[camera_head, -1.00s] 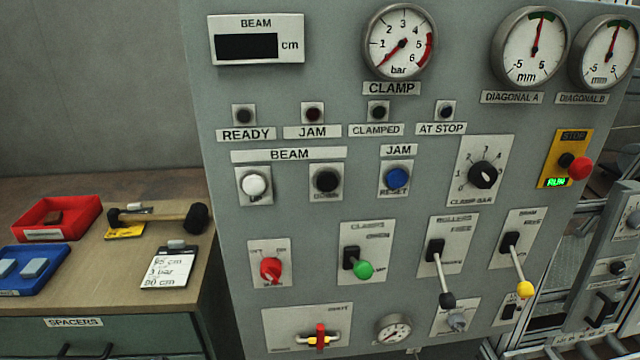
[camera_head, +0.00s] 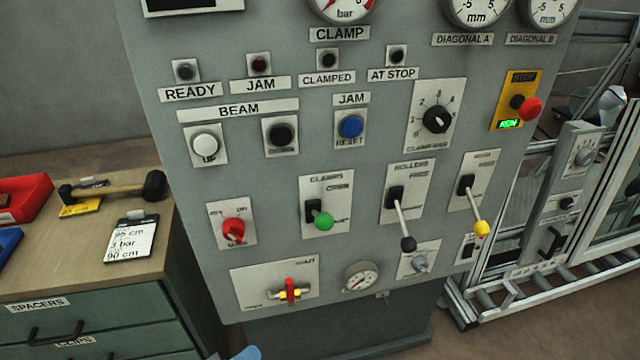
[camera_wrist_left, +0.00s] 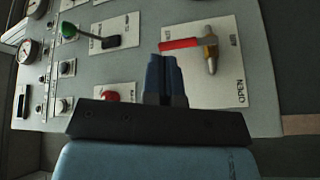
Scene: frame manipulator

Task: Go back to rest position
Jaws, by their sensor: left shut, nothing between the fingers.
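My left gripper (camera_wrist_left: 165,58) shows in the left wrist view with its two dark blue fingers together and nothing between them. It is in front of the grey control panel (camera_head: 300,200), near the air valve with a red handle (camera_wrist_left: 190,43). I cannot tell whether the fingertips touch the panel. In the head view only a small blue part of my left arm or gripper (camera_head: 247,353) shows at the bottom edge. The same valve (camera_head: 290,291) is at the panel's lower left in the head view. My right gripper is in neither view.
The panel carries knobs, buttons and protruding levers, among them a green-tipped lever (camera_head: 323,221) and a yellow-tipped lever (camera_head: 481,228). A drawer cabinet (camera_head: 95,322) with a mallet (camera_head: 110,190) and a note board (camera_head: 131,240) stands left. A metal frame (camera_head: 570,190) stands right.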

